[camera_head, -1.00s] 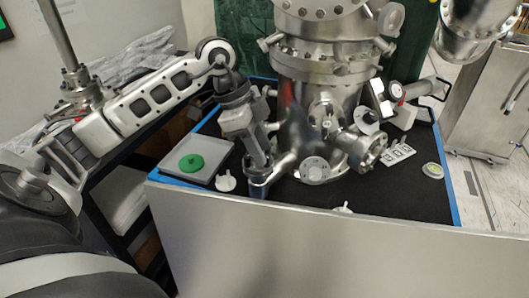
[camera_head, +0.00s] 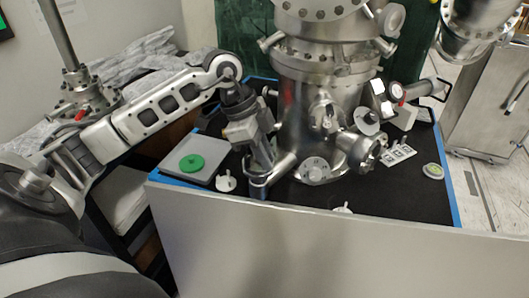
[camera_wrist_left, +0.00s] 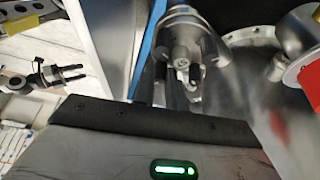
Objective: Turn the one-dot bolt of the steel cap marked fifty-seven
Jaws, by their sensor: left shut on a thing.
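My left gripper (camera_head: 262,165) reaches down to the front left of the steel chamber (camera_head: 318,110). It is shut at a small steel cap (camera_head: 257,190) low on a side tube, and its fingers hide most of the bolt there. In the left wrist view a steel fitting with a round end (camera_wrist_left: 186,52) shows at the top middle, where the jaws are. No dot or number can be read in either view. My right gripper is not in view.
A white plate with holes (camera_head: 398,155) and a small round dish (camera_head: 433,171) lie on the right of the black mat (camera_head: 400,195). A raised metal panel (camera_head: 330,250) runs along the front.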

